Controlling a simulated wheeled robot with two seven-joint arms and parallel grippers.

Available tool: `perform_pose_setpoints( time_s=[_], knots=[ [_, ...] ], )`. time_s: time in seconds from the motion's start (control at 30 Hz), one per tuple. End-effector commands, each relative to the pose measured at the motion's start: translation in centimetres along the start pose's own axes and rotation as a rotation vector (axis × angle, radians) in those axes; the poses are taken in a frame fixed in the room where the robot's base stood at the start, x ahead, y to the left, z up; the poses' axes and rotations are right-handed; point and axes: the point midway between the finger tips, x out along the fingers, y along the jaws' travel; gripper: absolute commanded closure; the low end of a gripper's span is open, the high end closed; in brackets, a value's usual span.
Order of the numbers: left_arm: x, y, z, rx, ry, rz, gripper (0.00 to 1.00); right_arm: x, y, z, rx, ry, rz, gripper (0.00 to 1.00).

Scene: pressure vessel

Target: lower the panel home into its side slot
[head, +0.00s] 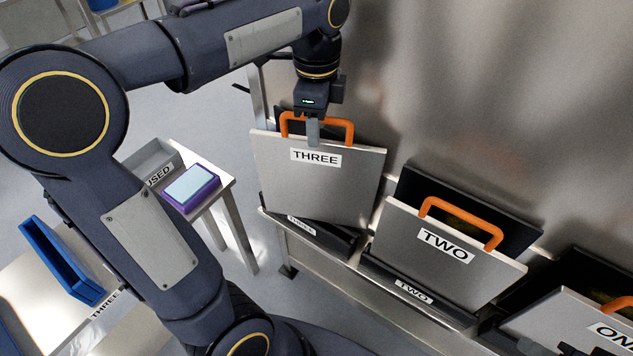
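The grey panel labelled THREE (335,185) stands nearly upright, its top leaning slightly, with an orange handle (343,124) on top. My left gripper (313,132) is over the handle from above, its grey finger in front of the bar, and looks shut on it. The panel's lower edge is at the dark side slot labelled THREE (338,242). It runs at a slight angle to the slot's front, and I cannot tell how deep it sits. A small dark and grey shape at the bottom right edge may be part of my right gripper (548,348); its fingers are not clear.
Panel TWO (430,251) and panel ONE (565,315) stand in holders to the right along the metal wall. On the left are a small table with a grey USED bin (150,165) and a purple-framed device (190,187), and a blue rack (62,260).

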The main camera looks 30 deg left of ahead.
Motion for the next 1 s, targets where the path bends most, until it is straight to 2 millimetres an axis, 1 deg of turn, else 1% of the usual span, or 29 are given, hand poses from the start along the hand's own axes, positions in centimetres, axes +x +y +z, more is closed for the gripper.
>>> perform_pose_setpoints(
  time_s=[0.03,0.1,0.3,0.33,0.6,1.0],
  knots=[
    [0.54,0.04,0.03,0.0,-0.001,0.001,0.62,0.05,0.02,0.03,0.0,0.0,0.0,0.66],
    [0.84,0.02,0.02,-0.001,0.0,0.0,0.62,0.06,0.03,0.03,0.0,0.0,0.0,0.66],
    [0.88,0.01,0.02,-0.001,0.001,-0.001,0.62,0.05,0.02,0.02,0.0,0.0,0.0,0.66],
    [0.88,0.01,0.02,-0.001,0.001,-0.001,0.64,0.05,0.02,0.02,0.0,0.0,0.0,0.66],
    [0.86,0.01,0.01,-0.001,0.001,-0.001,0.99,0.05,0.02,0.02,0.0,0.0,0.0,0.66],
    [0.84,0.01,0.01,-0.001,0.001,-0.001,1.0,0.05,0.02,0.02,0.0,0.0,0.0,0.66]
  ],
)
